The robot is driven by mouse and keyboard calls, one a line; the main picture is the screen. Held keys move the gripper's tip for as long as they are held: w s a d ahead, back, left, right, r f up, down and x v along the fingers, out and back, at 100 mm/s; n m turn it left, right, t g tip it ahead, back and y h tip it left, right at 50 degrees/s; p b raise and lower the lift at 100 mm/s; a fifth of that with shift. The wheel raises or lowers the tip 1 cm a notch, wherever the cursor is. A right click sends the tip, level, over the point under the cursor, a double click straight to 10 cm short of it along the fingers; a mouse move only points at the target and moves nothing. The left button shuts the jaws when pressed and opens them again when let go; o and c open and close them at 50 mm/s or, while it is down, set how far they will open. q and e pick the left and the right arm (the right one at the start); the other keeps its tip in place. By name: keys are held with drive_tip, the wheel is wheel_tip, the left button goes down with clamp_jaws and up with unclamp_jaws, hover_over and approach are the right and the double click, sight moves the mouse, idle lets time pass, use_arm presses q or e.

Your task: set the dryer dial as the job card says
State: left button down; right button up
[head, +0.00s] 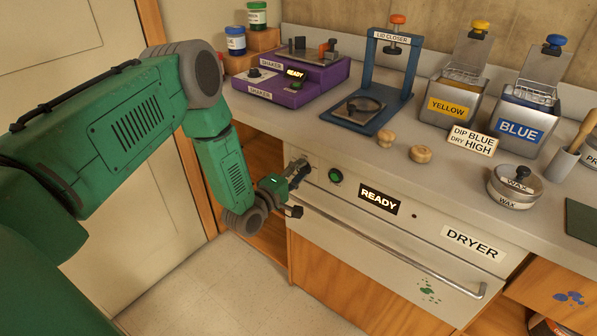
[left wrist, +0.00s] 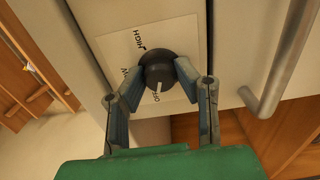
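The dryer (head: 473,244) is a grey panel under the worktop with a long handle. Its dial (left wrist: 158,70) is a round black knob with a white pointer mark, on a white label plate (left wrist: 180,35). In the left wrist view the mark points down towards a partly hidden word; HIGH is at upper left and another word, partly covered, is at left. My left gripper (head: 295,190) has its fingers on both sides of the dial, apparently touching it; it also shows in the left wrist view (left wrist: 160,80). The job card (head: 473,140) reads DIP BLUE, DRY HIGH. My right gripper is out of view.
A lit READY display (head: 379,199) and a green button (head: 336,176) are right of the dial. The dryer handle (head: 400,258) runs below. The worktop holds a purple shaker (head: 290,83), blue lid closer (head: 367,118), yellow (head: 450,107) and blue (head: 521,128) dip tanks, and a wax tin (head: 514,190).

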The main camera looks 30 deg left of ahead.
use_arm(q)
drive_tip(key=shift+f+m, duration=0.1)
drive_tip(key=shift+m, duration=0.2)
drive_tip(key=m, duration=0.2)
drive_tip(key=shift+s+a+m, duration=0.1)
drive_tip(key=shift+m, duration=0.3)
drive_tip(key=m, duration=0.4)
drive_tip(key=shift+f+m, duration=0.1)
drive_tip(key=shift+m, duration=0.2)
drive_tip(key=m, duration=0.3)
drive_tip(key=shift+m, duration=0.3)
drive_tip(key=m, duration=0.3)
drive_tip(key=shift+m+p, duration=0.35)
drive_tip(key=shift+m, duration=0.05)
drive_tip(key=m, duration=1.2)
drive_tip(key=shift+f, duration=0.1)
drive_tip(key=shift+m, duration=0.3)
